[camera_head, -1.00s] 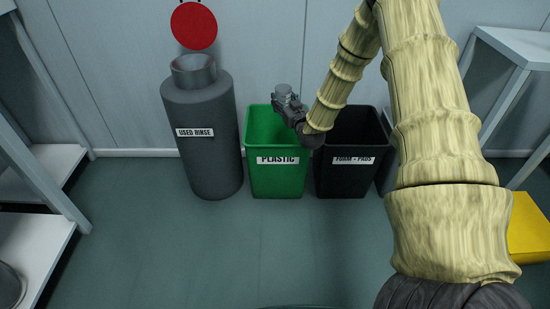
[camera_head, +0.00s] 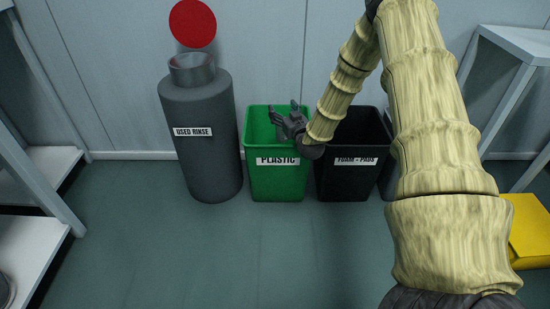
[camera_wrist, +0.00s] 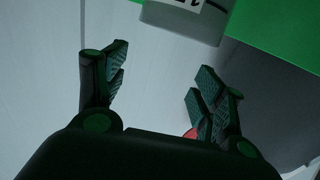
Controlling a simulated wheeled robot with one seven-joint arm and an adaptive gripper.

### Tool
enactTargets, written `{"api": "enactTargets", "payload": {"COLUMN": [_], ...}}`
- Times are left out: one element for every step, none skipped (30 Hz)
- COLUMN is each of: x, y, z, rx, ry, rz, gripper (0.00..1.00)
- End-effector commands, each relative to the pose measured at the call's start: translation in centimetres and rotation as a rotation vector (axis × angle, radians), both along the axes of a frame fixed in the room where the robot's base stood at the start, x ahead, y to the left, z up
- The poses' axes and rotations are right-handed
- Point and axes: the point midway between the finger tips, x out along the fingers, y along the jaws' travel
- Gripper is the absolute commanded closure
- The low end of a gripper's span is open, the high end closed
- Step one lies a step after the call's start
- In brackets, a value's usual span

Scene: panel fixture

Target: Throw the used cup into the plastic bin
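The green plastic bin (camera_head: 276,183), labelled PLASTIC, stands on the floor against the wall; its green also shows in the wrist view (camera_wrist: 280,22). My gripper (camera_head: 284,111) is over the bin's opening with its fingers spread. In the wrist view my gripper (camera_wrist: 158,80) is open, with nothing between the fingers. A pale grey cup with a white label (camera_wrist: 185,20) shows at the top edge of the wrist view, apart from the fingers and partly cut off. The cup does not show in the head view; I cannot tell whether it is falling or resting.
A dark grey USED RINSE canister (camera_head: 203,160) stands left of the green bin. A black bin labelled FOAM - PADS (camera_head: 350,183) stands close on its right. Shelves (camera_head: 30,240) are at left, a table (camera_head: 520,45) and a yellow object (camera_head: 530,235) at right. The floor in front is clear.

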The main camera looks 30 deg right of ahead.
Motion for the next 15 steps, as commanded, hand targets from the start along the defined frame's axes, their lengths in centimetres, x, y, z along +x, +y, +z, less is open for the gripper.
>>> {"api": "enactTargets", "payload": {"x": [0.0, 0.0, 0.0, 0.0, 0.0, 0.0, 0.0, 0.0, 0.0, 0.0, 0.0, 0.0, 0.0, 0.0, 0.1], "y": [0.0, 0.0, 0.0, 0.0, 0.0, 0.0, 0.0, 0.0, 0.0, 0.0, 0.0, 0.0, 0.0, 0.0, 0.0], "z": [0.0, 0.0, 0.0, 0.0, 0.0, 0.0, 0.0, 0.0, 0.1, 0.1, 0.2, 0.4, 0.6, 0.9, 1.3], "rx": [0.0, 0.0, 0.0, 0.0, 0.0, 0.0, 0.0, 0.0, 0.0, 0.0, 0.0, 0.0, 0.0, 0.0, 0.0], "ry": [0.0, 0.0, 0.0, 0.0, 0.0, 0.0, 0.0, 0.0, 0.0, 0.0, 0.0, 0.0, -0.001, -0.001, -0.003], "rz": [0.0, 0.0, 0.0, 0.0, 0.0, 0.0, 0.0, 0.0, 0.0, 0.0, 0.0, 0.0, 0.0, 0.0, 0.0], "gripper": [0.27, 0.27, 0.27, 0.27, 0.27, 0.27, 0.27, 0.27, 0.27, 0.27, 0.27, 0.27, 0.27, 0.27, 0.27]}}
